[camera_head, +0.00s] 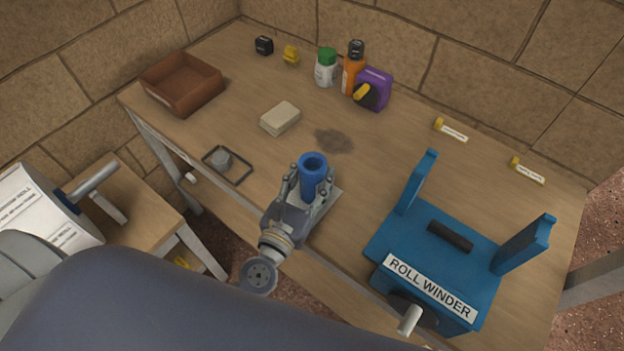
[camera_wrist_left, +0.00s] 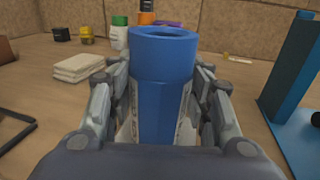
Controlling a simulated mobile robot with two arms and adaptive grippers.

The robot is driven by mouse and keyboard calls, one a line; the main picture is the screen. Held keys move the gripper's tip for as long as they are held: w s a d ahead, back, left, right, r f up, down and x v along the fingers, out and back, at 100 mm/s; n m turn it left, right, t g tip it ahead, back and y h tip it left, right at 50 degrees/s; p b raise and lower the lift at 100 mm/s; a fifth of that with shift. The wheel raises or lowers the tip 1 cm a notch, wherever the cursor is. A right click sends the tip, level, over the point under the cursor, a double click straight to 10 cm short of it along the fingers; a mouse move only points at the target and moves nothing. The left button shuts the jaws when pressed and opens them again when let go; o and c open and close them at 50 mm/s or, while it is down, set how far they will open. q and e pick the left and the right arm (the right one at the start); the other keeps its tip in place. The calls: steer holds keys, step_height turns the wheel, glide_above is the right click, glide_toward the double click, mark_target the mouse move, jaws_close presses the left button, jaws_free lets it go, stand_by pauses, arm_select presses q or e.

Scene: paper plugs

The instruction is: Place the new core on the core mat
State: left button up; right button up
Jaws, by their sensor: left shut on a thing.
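A blue hollow core (camera_head: 313,172) stands upright between the fingers of my left gripper (camera_head: 308,188), which is shut on it near the front edge of the table. In the left wrist view the blue core (camera_wrist_left: 163,85) fills the middle, with a finger on each side and its open top showing. A pale grey flat piece (camera_head: 327,204) shows beside the gripper; I cannot tell whether it is the core mat. The core's lower end is hidden, so I cannot tell whether it touches anything. My right gripper is not in view.
A blue roll winder (camera_head: 385,246) stands at the right. A black square frame (camera_head: 207,158) with a grey piece lies left of the core. Folded cloth (camera_head: 281,118), a brown tray (camera_head: 184,85) and bottles (camera_head: 326,68) stand farther back. A dark stain (camera_head: 333,140) marks bare table behind the core.

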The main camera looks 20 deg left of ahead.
arm_select(q)
steer(key=shift+f, duration=0.35)
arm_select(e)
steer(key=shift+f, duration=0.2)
arm_select(q)
steer(key=shift+f, duration=0.15)
steer(key=o, duration=1.1)
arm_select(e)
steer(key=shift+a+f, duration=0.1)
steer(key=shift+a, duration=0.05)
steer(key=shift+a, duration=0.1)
